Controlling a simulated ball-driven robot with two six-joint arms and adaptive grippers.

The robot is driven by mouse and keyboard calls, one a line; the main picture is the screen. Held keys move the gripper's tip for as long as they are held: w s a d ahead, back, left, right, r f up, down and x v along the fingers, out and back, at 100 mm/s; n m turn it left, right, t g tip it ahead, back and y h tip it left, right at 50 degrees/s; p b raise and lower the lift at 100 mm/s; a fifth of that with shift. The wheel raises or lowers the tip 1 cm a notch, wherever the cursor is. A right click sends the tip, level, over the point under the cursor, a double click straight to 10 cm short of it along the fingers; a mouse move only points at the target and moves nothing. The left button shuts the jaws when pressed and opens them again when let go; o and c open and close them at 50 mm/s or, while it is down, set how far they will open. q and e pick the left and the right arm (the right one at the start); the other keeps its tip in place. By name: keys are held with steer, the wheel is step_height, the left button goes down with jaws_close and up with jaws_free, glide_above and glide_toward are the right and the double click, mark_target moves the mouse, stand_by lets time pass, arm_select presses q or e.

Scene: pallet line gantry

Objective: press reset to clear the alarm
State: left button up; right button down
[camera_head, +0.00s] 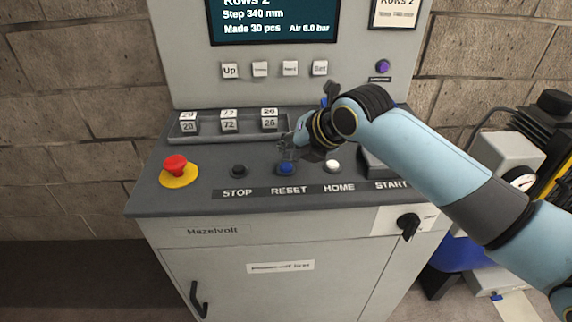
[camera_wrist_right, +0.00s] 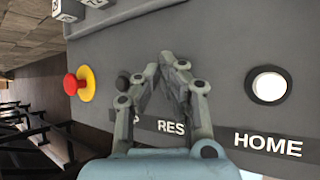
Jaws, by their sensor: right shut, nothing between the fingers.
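The blue reset button (camera_head: 286,168) sits on the console top above the word RESET, between the black stop button (camera_head: 239,171) and the white home button (camera_head: 332,166). My right gripper (camera_head: 288,155) is shut and empty, with its fingertips right over the reset button in the head view. I cannot tell whether they touch it. In the right wrist view the gripper (camera_wrist_right: 168,62) hides the reset button, and the home button (camera_wrist_right: 269,85) shows to its right. The screen (camera_head: 272,22) shows rows, step, made and air values; no alarm text is visible in its shown part. My left gripper is not in view.
A red emergency stop (camera_head: 175,165) on a yellow base stands at the left of the console. A tray of number blocks (camera_head: 229,125) lies behind the buttons. A black rotary switch (camera_head: 409,225) is on the front. A purple lamp or button (camera_head: 383,66) is on the upright panel.

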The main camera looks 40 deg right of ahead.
mark_target(289, 164)
steer(key=shift+f, duration=0.4)
steer(key=shift+f+b, duration=0.4)
steer(key=shift+f, duration=0.05)
stand_by(0.5)
stand_by(0.3)
steer(key=shift+r+p, duration=0.9)
step_height(289, 164, up, 5)
steer(key=p, duration=0.4)
steer(key=shift+r+p, duration=0.1)
steer(key=shift+p, duration=0.3)
